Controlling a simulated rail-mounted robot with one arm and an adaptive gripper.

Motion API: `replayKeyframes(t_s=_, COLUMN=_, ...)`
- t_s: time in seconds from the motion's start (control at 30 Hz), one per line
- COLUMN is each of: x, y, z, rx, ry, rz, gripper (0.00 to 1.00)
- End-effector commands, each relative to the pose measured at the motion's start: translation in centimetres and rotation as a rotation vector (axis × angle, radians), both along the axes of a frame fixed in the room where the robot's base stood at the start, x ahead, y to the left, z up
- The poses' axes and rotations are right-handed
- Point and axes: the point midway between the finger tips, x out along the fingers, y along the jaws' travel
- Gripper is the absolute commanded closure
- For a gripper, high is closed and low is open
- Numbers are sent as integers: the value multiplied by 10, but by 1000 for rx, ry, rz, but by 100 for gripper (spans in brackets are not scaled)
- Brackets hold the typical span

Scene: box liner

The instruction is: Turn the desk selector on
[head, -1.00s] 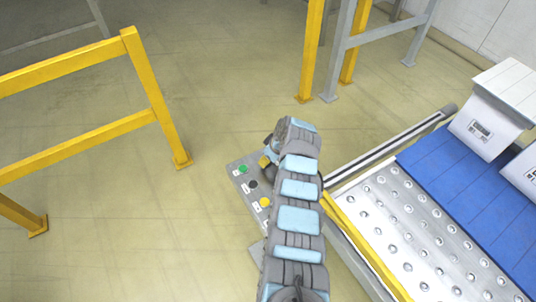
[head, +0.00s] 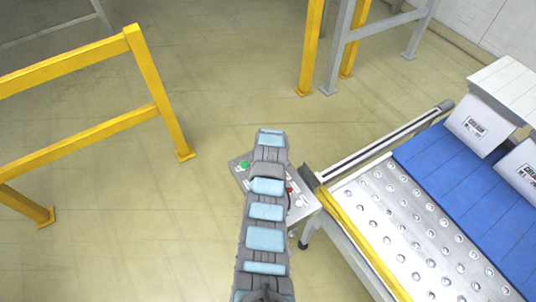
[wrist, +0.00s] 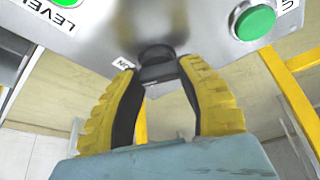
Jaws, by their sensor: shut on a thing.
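The desk selector (wrist: 157,54) is a black knob on a grey metal control panel (wrist: 205,22), seen close in the wrist view. My gripper (wrist: 158,73) has yellow fingers with black pads, and their tips are shut on the selector's sides. A label beside the left fingertip is partly covered and seems to read "ON". In the head view the panel (head: 240,177) shows in part; my arm hides the selector and the gripper there. I cannot tell which way the selector points.
A green button (wrist: 256,21) sits right of the selector in the wrist view. A red button (head: 289,189) shows beside my arm. The conveyor (head: 345,205) with its yellow edge is close on the right. A yellow guard rail (head: 160,95) stands left, with open floor between.

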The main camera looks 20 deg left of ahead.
Motion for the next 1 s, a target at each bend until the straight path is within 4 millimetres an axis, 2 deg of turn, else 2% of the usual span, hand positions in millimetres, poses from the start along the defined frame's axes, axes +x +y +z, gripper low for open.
replayKeyframes(t_s=0.3, x=-1, y=0, z=-3, rx=-2, ry=3, rz=-96, gripper=97)
replayKeyframes(t_s=0.77, x=-1, y=0, z=-2, rx=-1, ry=3, rz=-110, gripper=97)
replayKeyframes(t_s=0.8, x=-1, y=0, z=-2, rx=-2, ry=3, rz=-109, gripper=58)
replayKeyframes(t_s=0.9, x=-1, y=0, z=-2, rx=-1, ry=3, rz=-109, gripper=33)
replayKeyframes(t_s=1.0, x=-1, y=0, z=-1, rx=0, ry=2, rz=-109, gripper=33)
